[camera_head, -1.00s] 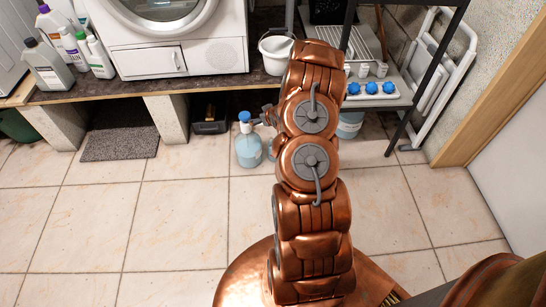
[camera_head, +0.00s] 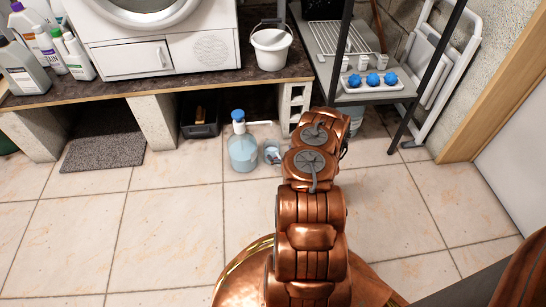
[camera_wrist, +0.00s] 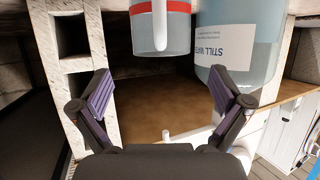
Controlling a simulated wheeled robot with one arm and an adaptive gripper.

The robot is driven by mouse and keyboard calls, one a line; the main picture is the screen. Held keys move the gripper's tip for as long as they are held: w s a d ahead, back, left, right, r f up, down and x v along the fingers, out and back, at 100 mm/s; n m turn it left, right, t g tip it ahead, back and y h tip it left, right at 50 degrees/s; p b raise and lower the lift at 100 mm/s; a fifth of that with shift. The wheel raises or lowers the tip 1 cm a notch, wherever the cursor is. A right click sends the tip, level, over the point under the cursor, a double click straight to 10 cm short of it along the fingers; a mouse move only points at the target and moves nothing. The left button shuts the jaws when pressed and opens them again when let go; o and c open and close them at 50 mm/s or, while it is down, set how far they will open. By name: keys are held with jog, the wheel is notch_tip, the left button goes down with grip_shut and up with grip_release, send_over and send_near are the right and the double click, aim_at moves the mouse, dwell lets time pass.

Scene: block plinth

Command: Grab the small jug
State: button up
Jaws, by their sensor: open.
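The small jug (camera_head: 272,153) stands on the tiled floor, right beside the large blue water bottle (camera_head: 242,152), in the head view. In the wrist view the clear jug (camera_wrist: 172,32) has a red band and a handle, and it is cut off by the top edge. The bottle, with its "STILL WATER" label (camera_wrist: 226,47), is to its right. My gripper (camera_wrist: 164,92) is open, its two fingers spread wide with nothing between them. The jug lies beyond the fingertips, apart from them. In the head view my arm hides the gripper.
The block plinth (camera_head: 156,120) with its dark top stands behind the bottle. A perforated block (camera_head: 293,103) is close behind the jug. A black crate (camera_head: 200,128) sits under the plinth, and a white bucket (camera_head: 270,48) on top. A metal shelf (camera_head: 405,100) is at right. Front tiles are clear.

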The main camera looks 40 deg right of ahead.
aim_at(268, 144)
jog(key=shift+b+x, duration=1.95)
jog(key=shift+x, duration=1.55)
jog(key=shift+a, duration=0.1)
jog(key=c, duration=1.7)
